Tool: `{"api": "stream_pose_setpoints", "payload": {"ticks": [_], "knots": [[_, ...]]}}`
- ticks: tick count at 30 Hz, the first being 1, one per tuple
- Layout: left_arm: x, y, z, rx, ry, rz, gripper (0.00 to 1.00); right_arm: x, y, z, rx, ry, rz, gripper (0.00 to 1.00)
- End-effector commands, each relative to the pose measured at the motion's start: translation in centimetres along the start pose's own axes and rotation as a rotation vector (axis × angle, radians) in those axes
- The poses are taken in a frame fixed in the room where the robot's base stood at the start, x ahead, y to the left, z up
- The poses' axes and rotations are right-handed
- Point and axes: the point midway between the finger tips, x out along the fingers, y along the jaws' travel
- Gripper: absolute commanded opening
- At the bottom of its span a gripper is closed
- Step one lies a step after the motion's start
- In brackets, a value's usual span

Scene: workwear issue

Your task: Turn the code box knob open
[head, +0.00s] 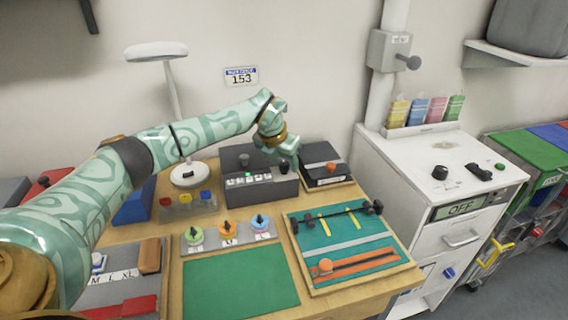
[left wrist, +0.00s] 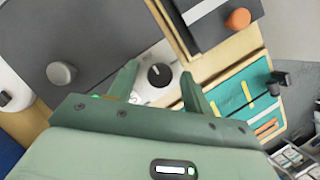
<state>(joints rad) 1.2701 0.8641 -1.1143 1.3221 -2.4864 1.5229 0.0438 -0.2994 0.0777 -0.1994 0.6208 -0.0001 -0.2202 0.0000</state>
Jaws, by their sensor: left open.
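The code box is a dark grey box (head: 240,193) with a row of pale keys and a small green light, at the back of the table in the head view. Its dark top also fills the upper left of the left wrist view (left wrist: 100,30). A black knob (left wrist: 160,75) with a white pointer line sits on a pale dial there. My left gripper (head: 286,160) is over the box's right part. In the left wrist view its open fingers (left wrist: 158,76) stand on either side of the knob; I cannot tell whether they touch it. My right gripper is out of view.
A grey round knob (left wrist: 61,74) stands on the same box. A black case with an orange knob (head: 331,167) is at its right. In front are three coloured dials (head: 228,229), a green mat (head: 240,283) and a teal board (head: 315,259). A white cabinet (head: 400,180) stands right.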

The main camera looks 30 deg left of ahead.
Motion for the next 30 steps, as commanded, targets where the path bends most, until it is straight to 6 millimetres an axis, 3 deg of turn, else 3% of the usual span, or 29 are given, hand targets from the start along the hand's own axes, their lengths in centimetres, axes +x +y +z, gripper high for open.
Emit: {"api": "stream_pose_setpoints", "payload": {"ticks": [8,12,13,23,30], "knots": [[0.1,0.0,0.0,0.001,-0.001,0.000,0.49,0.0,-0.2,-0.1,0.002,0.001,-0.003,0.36],[0.1,0.0,0.0,0.001,-0.001,0.000,0.11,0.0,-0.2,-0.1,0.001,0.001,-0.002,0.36],[0.1,0.0,0.0,0.001,-0.001,0.000,0.05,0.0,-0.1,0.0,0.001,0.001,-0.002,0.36],[0.0,0.1,0.1,0.027,-0.002,-0.011,0.05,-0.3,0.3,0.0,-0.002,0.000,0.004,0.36],[-0.2,0.1,0.1,0.139,-0.002,-0.058,0.05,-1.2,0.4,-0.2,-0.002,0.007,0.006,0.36]]}}
